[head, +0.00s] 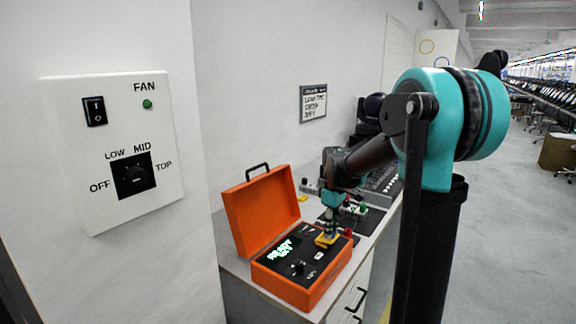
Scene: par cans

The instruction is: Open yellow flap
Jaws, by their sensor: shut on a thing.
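An orange case (322,289) stands on the counter with its lid (262,212) raised. Its dark panel has a lit green display (283,249), knobs and small switches. The yellow flap (322,241) is at the panel's far right corner; its exact angle is too small to tell. My gripper (330,233) points down at the flap from above and is shut on it. The fingertips are small here and partly hide the flap.
A white wall panel (112,150) with a FAN switch and knob is at the left. A red button (348,232) and other control boxes (385,181) stand on the counter behind the case. Open floor lies to the right.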

